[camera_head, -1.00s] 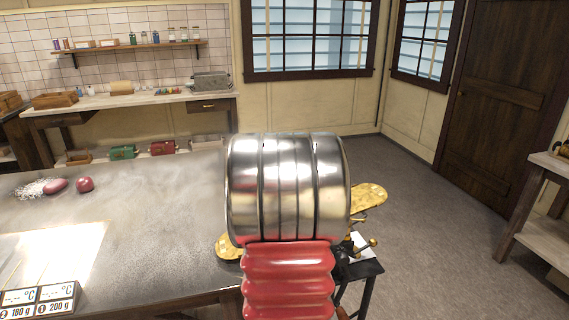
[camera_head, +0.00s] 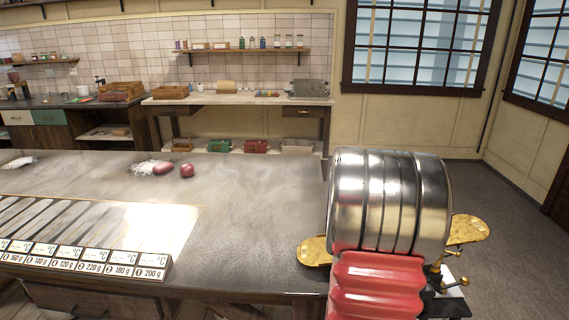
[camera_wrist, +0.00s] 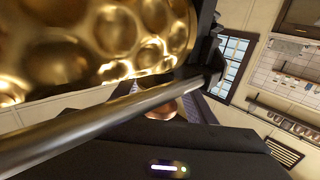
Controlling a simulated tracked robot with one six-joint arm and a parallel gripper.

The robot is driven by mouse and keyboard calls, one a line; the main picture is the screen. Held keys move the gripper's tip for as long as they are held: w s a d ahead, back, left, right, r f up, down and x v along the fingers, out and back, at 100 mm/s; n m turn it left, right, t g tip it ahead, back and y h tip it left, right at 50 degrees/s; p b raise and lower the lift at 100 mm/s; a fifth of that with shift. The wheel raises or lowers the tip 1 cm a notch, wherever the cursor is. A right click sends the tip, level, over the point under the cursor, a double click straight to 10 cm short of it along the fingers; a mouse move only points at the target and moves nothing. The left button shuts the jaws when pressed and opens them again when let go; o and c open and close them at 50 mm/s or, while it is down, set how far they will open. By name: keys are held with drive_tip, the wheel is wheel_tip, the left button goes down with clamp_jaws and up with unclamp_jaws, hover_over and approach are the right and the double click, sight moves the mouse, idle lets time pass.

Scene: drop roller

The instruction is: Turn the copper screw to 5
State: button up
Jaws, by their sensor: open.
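The drop roller shows in the head view as brass plates (camera_head: 314,251) and brass knobs (camera_head: 459,282), mostly hidden behind my silver and red arm. In the wrist view its dimpled golden roller (camera_wrist: 100,40) fills the upper left, very close, with a grey metal bar (camera_wrist: 90,125) crossing below it. A small copper-coloured part (camera_wrist: 160,108), perhaps the copper screw, peeks out under the bar. The dark body of my gripper (camera_wrist: 165,128), with a small light on it, appears at the bottom. It is open, but its fingertips are hard to make out. No number scale is readable.
A grey worktable (camera_head: 255,215) stretches left of my arm. Red lumps (camera_head: 187,170) lie on it, with a row of weight and temperature displays (camera_head: 85,260) at its front. A wall bench (camera_head: 240,99) stands behind. Grey floor is free at the right.

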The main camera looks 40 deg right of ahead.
drive_tip(key=w+a+m+g+y, duration=0.1)
drive_tip(key=w+a+m+g, duration=0.1)
drive_tip(key=a+g, duration=0.3)
drive_tip(key=w+a+m+g, duration=0.2)
drive_tip(key=a+m, duration=0.1)
drive_tip(key=a, duration=0.5)
drive_tip(key=w+a+r+n+t+y, duration=0.1)
drive_tip(key=w+a+r+n+t, duration=0.2)
drive_tip(key=w+a+t, duration=0.3)
drive_tip(key=w+a+r+n+t+y, duration=0.1)
drive_tip(key=w+a+r+n+t, duration=0.3)
drive_tip(key=w+t, duration=0.5)
drive_tip(key=shift+w+a+n, duration=0.7)
drive_tip(key=shift+w+a, duration=0.55)
drive_tip(key=shift+w, duration=0.25)
drive_tip(key=shift+y, duration=0.3)
